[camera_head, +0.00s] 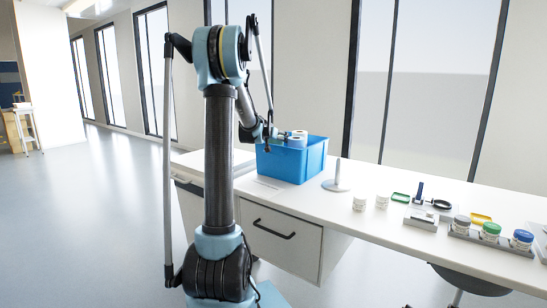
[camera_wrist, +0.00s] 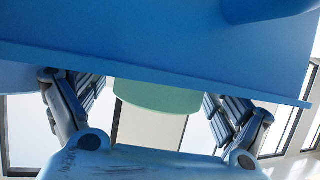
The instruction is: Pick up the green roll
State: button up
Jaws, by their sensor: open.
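The green roll (camera_wrist: 158,97) shows in the wrist view as a pale green rounded shape, partly hidden by the blue edge above it in the picture. The blue bin (camera_head: 309,160) stands on the table in the head view, with pale rolls (camera_head: 297,136) showing at its rim; I cannot tell which of them is green. My gripper (camera_head: 270,141) is at the bin's top left edge. In the wrist view my gripper (camera_wrist: 155,104) is open, with one finger on each side of the green roll. I cannot tell whether the fingers touch it.
The white table (camera_head: 300,202) carries the bin.

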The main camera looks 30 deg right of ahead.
jog(key=c, duration=1.7)
jog(key=shift+o, duration=0.2)
jog(key=shift+r, duration=0.1)
